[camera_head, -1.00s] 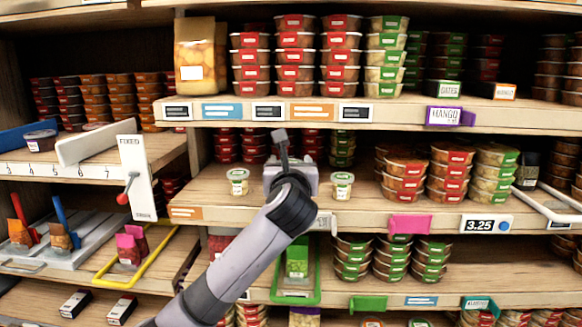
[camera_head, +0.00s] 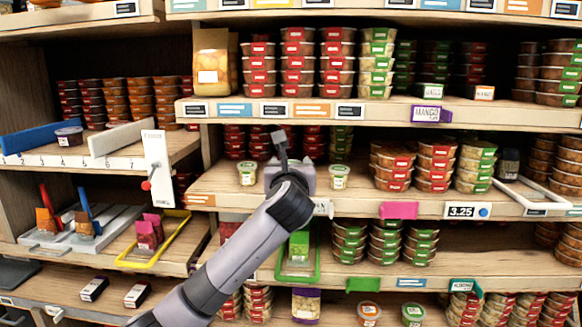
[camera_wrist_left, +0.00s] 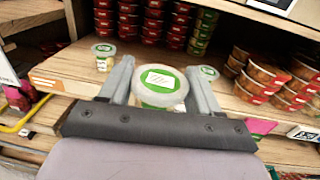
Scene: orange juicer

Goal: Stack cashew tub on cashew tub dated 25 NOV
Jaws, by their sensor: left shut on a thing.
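In the left wrist view, the gripper (camera_wrist_left: 160,72) is shut on a small tub (camera_wrist_left: 162,88) with a white and green lid. A similar tub (camera_head: 247,173) stands on the shelf to its left and also shows in the left wrist view (camera_wrist_left: 104,58). Another similar tub (camera_head: 339,176) stands to its right, partly behind the right finger in the left wrist view (camera_wrist_left: 209,73). I cannot read dates on the tubs. My right gripper is not in view.
The middle shelf (camera_head: 222,184) has bare board around the two standing tubs. Stacks of red-labelled tubs (camera_head: 392,168) stand to the right, with more stacks behind. The upper shelf edge (camera_head: 390,112) overhangs at the back. A green tray (camera_head: 297,270) lies below.

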